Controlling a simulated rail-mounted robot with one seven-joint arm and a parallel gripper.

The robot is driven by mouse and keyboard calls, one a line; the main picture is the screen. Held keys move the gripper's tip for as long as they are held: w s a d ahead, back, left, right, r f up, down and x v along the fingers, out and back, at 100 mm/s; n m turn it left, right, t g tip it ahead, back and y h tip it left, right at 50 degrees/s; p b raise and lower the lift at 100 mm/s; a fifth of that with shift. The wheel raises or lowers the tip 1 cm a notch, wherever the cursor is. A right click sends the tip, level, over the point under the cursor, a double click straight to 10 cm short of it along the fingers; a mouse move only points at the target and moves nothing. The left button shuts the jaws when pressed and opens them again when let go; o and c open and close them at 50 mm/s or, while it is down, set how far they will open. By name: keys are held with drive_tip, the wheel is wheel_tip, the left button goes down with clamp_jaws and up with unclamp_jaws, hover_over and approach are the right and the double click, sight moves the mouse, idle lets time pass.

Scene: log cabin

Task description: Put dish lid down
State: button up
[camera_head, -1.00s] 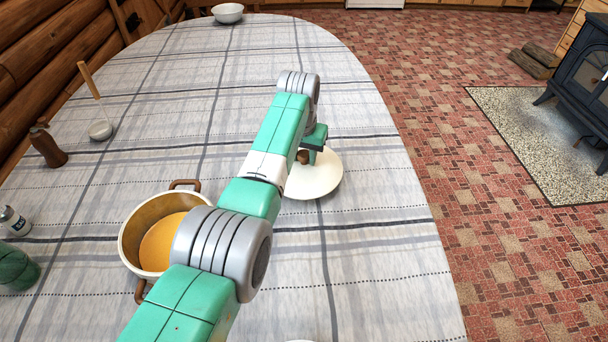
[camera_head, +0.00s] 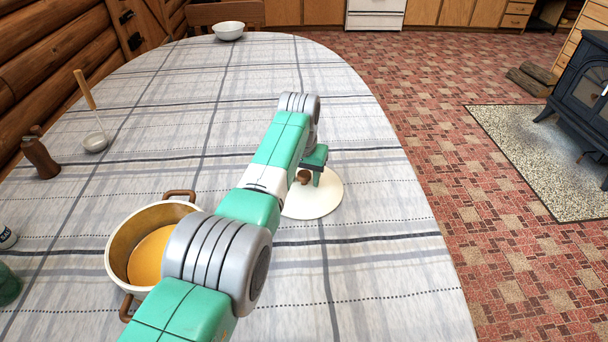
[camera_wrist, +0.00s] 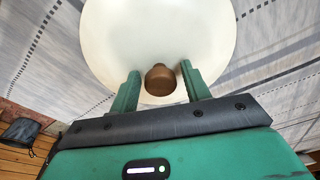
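The dish lid (camera_head: 326,199) is a round, cream-white disc with a brown knob (camera_head: 304,177). In the head view it appears to lie flat on the tablecloth, to the right of the pot (camera_head: 118,236). In the wrist view the lid (camera_wrist: 160,30) fills the top middle. My gripper (camera_wrist: 160,72) is over the lid, one green finger on each side of the knob. Small gaps show between the fingers and the knob, so it is open around it. In the head view my gripper (camera_head: 312,172) is partly hidden by my arm, as is part of the lid.
The open pot holds orange-yellow contents and has brown handles. A ladle (camera_head: 94,140), a brown mill (camera_head: 40,157) and a green object (camera_head: 8,284) are on the left. A white bowl (camera_head: 228,31) stands at the far end.

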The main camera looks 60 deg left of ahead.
sight(302, 189)
drive_tip(key=shift+o, duration=0.2)
wheel_tip(302, 189, up, 12)
drive_tip(key=s+d+p, duration=0.1)
drive_tip(key=p, duration=0.6)
drive_tip(key=shift+p, duration=0.3)
drive_tip(key=shift+s+d+r, duration=0.1)
